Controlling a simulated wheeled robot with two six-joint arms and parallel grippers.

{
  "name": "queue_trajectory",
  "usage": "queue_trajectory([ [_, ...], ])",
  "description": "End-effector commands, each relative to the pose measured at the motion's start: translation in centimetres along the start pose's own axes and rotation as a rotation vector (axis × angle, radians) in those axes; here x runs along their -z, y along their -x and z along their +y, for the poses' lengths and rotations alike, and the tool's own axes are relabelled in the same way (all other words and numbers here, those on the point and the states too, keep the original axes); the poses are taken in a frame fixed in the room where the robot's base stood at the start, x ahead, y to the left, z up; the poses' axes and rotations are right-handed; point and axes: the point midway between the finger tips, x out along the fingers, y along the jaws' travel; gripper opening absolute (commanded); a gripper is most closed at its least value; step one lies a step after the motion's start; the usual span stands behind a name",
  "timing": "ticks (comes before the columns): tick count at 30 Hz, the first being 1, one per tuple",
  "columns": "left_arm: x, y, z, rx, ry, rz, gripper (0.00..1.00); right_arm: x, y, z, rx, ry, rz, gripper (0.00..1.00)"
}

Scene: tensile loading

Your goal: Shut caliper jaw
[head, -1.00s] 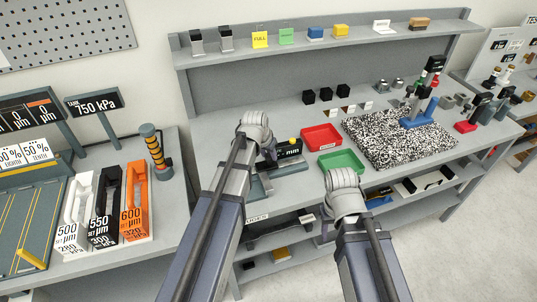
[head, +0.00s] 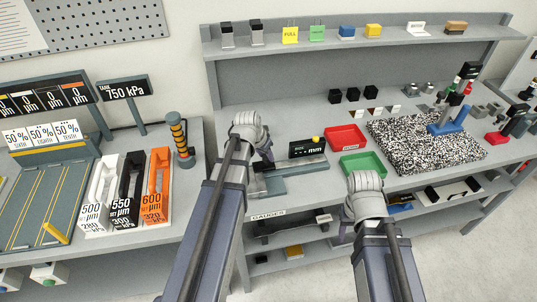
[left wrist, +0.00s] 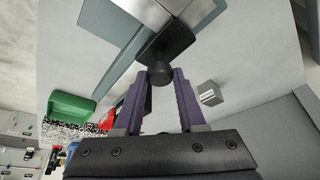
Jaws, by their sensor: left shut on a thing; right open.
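The caliper lies on the bench, with a black display (head: 308,148) reading "mm" and a yellow button (head: 316,139) on top. My left gripper (head: 264,158) is at the caliper's left end. In the left wrist view its fingers (left wrist: 160,84) are shut on a dark round knob (left wrist: 160,72) below the jaw piece. The arm hides part of the jaw in the head view. My right gripper (head: 345,230) is open and empty, before the bench's front edge.
A red tray (head: 345,131) and a green tray (head: 378,155) stand right of the caliper. A speckled plate (head: 425,145) lies beyond them. A small grey block (left wrist: 209,93) shows near my left fingers.

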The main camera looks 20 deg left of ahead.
Motion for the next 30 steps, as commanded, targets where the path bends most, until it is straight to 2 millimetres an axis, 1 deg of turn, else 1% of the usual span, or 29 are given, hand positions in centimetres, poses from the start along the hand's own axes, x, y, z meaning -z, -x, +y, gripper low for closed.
queue_trajectory([
  [1, -0.3, 0.1, -0.3, 0.007, 0.0, -0.006, 0.4, 0.0, 0.0, 0.0, 0.0, 0.0, 0.0, 0.5],
  [6, -0.2, 0.1, -0.3, 0.007, 0.0, -0.006, 0.59, 0.0, 0.0, 0.0, 0.0, 0.0, 0.0, 0.5],
  [9, -0.2, 0.0, -0.2, 0.006, 0.0, -0.005, 0.69, 0.0, 0.0, 0.0, 0.0, 0.0, 0.0, 0.5],
  [16, -0.1, 0.1, -0.1, 0.004, 0.0, -0.004, 0.69, 0.0, 0.0, 0.0, 0.0, 0.0, 0.0, 0.5],
  [20, -0.1, 0.4, -0.1, 0.004, 0.001, -0.004, 0.69, 0.0, 0.4, 0.0, 0.0, 0.0, 0.0, 0.5],
  [26, 0.0, 2.1, -0.1, 0.004, 0.001, -0.004, 0.69, -0.1, 2.0, 0.2, 0.0, 0.001, 0.0, 0.5],
  [30, 0.0, 4.0, -0.1, 0.004, 0.001, -0.004, 0.69, -0.2, 3.7, 0.3, 0.0, 0.001, 0.0, 0.5],
])
